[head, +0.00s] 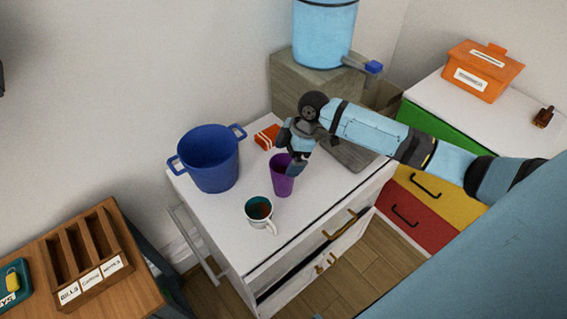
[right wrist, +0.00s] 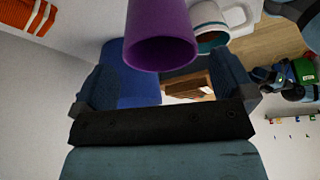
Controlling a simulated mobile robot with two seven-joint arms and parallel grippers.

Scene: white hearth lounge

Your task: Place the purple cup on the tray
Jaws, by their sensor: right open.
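The purple cup (head: 282,180) stands upright on the white cabinet top, behind the mug. My right gripper (head: 291,160) is open at the cup's rim, partly covering its upper right side. In the right wrist view, the purple cup (right wrist: 162,40) shows between and just beyond the open fingers (right wrist: 163,85); I cannot tell whether they touch it. A flat grey piece that looks like the tray (head: 348,154) lies on the cabinet top right of the cup, partly hidden under my right arm. My left gripper is not in view.
A blue two-handled pot (head: 210,162) is to the left. An orange-striped packet (head: 267,137) lies behind. A wooden box (head: 300,85) bears a blue dispenser (head: 324,35) at the back.

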